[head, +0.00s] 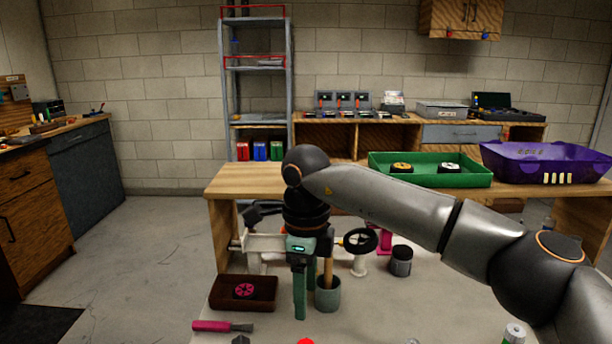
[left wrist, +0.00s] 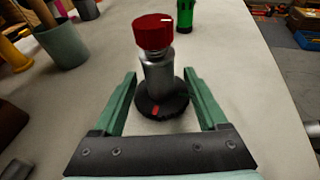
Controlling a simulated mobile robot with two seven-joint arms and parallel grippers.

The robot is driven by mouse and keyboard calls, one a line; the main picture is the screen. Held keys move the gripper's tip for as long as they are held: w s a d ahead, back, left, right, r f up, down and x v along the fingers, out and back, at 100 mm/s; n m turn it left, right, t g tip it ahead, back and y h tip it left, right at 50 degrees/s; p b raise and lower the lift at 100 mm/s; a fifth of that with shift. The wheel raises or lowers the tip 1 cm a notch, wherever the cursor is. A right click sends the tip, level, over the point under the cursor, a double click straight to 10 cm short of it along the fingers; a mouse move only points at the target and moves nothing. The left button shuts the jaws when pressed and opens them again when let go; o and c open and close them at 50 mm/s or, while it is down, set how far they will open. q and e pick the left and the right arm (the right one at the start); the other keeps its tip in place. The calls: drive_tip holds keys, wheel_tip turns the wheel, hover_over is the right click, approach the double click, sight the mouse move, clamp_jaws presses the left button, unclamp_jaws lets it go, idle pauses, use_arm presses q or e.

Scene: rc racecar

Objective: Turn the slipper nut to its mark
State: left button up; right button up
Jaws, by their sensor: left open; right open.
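A red round cap (left wrist: 153,32) with a white line on its top, which looks like the slipper nut, sits on an upright silver post (left wrist: 158,72). Below is a black round base (left wrist: 160,104) with a red mark on its near side. The white line and the red mark point different ways. My left gripper (left wrist: 159,76) is open, its green fingers on either side of the post and apart from it, below the cap. In the head view a red top (head: 305,341) shows at the bottom edge. My right gripper (head: 300,314) is open and empty, pointing down beside a grey cup.
The grey cup (head: 328,296) holds a wooden handle. A brown tray (head: 228,303) with a pink wheel, a pink-handled tool (head: 210,326) and a dark jar (head: 401,262) lie on the table. A green bottle (left wrist: 186,16) stands behind the post. A green tray (head: 430,181) and purple basket (head: 545,165) stand behind.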

use_arm(q)
drive_tip(key=v, duration=1.2)
